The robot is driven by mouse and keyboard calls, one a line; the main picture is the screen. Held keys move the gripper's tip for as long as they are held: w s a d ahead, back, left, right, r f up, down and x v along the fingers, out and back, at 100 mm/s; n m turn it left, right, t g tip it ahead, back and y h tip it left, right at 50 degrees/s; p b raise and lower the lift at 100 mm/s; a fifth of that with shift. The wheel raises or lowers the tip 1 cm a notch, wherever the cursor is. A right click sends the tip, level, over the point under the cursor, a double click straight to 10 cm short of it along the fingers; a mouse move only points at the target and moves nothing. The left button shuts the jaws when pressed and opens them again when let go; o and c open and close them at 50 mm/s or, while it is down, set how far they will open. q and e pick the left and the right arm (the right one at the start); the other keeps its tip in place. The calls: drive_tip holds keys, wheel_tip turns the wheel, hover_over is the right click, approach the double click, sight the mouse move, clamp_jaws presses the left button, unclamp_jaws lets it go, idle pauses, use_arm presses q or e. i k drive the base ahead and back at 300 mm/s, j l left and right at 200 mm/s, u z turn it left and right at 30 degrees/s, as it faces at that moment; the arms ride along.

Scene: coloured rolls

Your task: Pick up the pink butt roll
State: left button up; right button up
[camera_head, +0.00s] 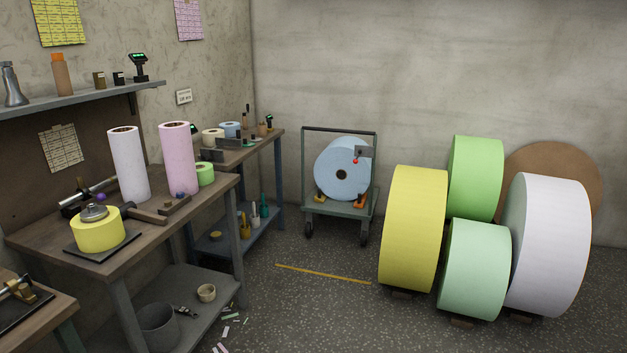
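A tall pink roll (178,160) stands upright on the wooden workbench (48,235) at the left, near its back right corner. Its top end shows a dark core hole. A white or very pale roll (129,165) of similar height stands to its left, with a gap between them. A short green roll (205,174) sits just right of the pink roll and is partly hidden by it. Neither of my grippers is in view.
A yellow roll (98,237) with a grey metal piece on top sits at the bench front. A wooden tool (174,204) lies before the pink roll. A shelf (80,100) hangs behind. Large rolls (413,230) and a cart (340,208) stand right; open floor lies between.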

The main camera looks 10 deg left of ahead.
sight(175, 136)
drive_tip(key=i, duration=1.4)
drive_tip(key=i+l+u, duration=0.1)
drive_tip(key=i+u, duration=0.25)
drive_tip(key=i, duration=0.2)
drive_tip(key=i+l+u, duration=0.3)
drive_tip(key=i, duration=0.25)
drive_tip(key=i+l+u, duration=0.35)
drive_tip(key=i, duration=0.15)
